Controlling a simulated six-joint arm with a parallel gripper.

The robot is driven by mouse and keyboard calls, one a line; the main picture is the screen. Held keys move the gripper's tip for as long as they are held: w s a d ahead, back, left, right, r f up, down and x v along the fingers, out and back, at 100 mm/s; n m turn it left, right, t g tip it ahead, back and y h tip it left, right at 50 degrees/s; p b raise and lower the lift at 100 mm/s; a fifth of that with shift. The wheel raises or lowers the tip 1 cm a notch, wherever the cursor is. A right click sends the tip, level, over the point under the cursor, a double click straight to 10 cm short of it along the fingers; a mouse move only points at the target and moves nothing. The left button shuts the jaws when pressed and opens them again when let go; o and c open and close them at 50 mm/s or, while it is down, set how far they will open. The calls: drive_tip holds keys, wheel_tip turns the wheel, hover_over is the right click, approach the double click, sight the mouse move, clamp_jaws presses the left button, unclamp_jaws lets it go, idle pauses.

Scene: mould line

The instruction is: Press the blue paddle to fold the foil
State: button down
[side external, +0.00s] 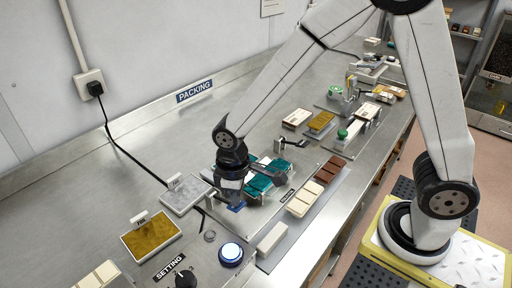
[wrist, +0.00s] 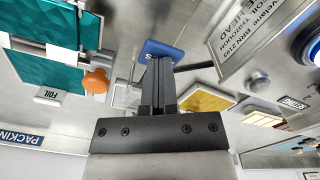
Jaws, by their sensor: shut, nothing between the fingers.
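The blue paddle (side external: 236,208) shows as a small patch just below my gripper (side external: 238,195) in the side view. In the wrist view the blue paddle (wrist: 163,48) lies at the tips of my gripper (wrist: 159,62), whose two fingers are shut together and empty. The fingertips overlap the paddle's near edge; I cannot tell whether they touch it. Teal foil (side external: 266,178) lies on the fixture beside my gripper, partly hidden by it. Teal foil (wrist: 60,20) also shows at the left of the wrist view, with an orange knob (wrist: 97,80) near its edge.
A lit blue button (side external: 231,254) and a black setting knob (side external: 186,279) are in front. Cream bars (side external: 304,199) and brown bars (side external: 330,169) lie on the right.

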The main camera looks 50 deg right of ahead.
drive_tip(key=shift+r, duration=3)
drive_tip(key=s+d+f+m+t, duration=0.1)
drive_tip(key=s+d+m, duration=0.2)
drive_tip(key=d, duration=0.3)
drive_tip(key=s+d+f+m+t, duration=0.1)
drive_tip(key=s+d+m, duration=0.2)
drive_tip(key=d, duration=0.3)
drive_tip(key=shift+s+d+f+t, duration=0.25)
drive_tip(key=shift+s+t, duration=0.05)
